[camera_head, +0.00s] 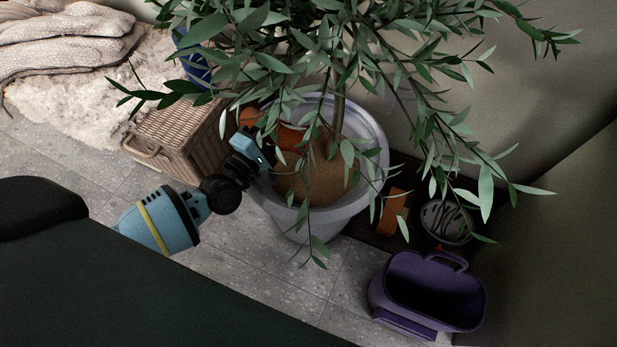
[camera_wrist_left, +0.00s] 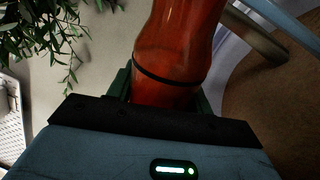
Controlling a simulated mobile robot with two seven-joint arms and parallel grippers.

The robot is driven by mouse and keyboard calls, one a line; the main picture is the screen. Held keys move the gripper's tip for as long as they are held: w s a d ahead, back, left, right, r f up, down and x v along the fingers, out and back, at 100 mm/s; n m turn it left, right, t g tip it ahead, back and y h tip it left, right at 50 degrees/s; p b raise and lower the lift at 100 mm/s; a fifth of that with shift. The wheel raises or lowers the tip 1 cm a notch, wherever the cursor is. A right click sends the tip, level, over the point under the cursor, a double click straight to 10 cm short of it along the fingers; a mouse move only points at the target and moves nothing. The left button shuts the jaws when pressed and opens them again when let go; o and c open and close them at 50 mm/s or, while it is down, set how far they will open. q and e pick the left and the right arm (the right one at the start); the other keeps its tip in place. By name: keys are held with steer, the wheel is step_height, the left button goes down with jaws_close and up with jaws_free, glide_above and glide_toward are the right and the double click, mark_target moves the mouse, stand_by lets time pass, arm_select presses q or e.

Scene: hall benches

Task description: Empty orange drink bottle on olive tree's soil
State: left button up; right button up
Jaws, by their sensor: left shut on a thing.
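The olive tree (camera_head: 338,110) stands in a pale grey pot (camera_head: 372,190) with brown soil (camera_head: 325,182). My left gripper (camera_head: 266,142) reaches in over the left side of the pot. It is shut on the orange drink bottle (camera_head: 290,138), which is tipped well over above the soil, partly behind leaves. In the left wrist view the bottle (camera_wrist_left: 180,50) is reddish orange with a dark band and sits between the fingers. The soil (camera_wrist_left: 285,110) shows at the right there. The bottle's mouth and any liquid cannot be made out. My right gripper is out of view.
A wicker basket (camera_head: 180,135) stands left of the pot, with a pale fleecy rug (camera_head: 85,100) beyond. Right of the pot are an orange block (camera_head: 391,212), a round dark-patterned container (camera_head: 445,222) and a purple caddy (camera_head: 425,290). Branches hang low over the pot.

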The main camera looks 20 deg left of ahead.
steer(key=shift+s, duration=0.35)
arm_select(q)
steer(key=shift+m, duration=0.5)
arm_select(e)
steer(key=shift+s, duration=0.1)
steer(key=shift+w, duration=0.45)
arm_select(q)
steer(key=shift+d+f+m, duration=0.1)
steer(key=shift+m, duration=0.4)
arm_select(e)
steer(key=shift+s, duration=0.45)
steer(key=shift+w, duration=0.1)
